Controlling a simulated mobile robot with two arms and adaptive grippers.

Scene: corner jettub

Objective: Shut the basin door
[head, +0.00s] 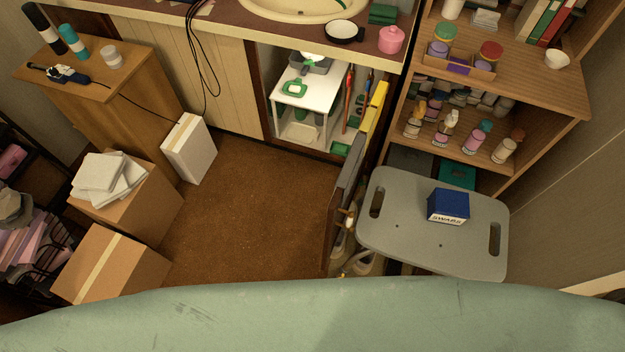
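The basin door (336,222) stands wide open, swung out from the right side of the cabinet opening into the room. It shows nearly edge-on as a narrow dark brown panel. The basin (300,8) is set in the counter above. The open cabinet below it shows a small white table (311,94) and items with red, blue and yellow parts on the right. Neither of my grippers is in view.
A grey stool (400,245) with a blue box (448,206) stands close right of the door. A shelf (540,85) rises behind it. Boxes (115,265) stand at left. Brown floor (245,200) left of the door is clear. A pale green surface (300,315) spans the front.

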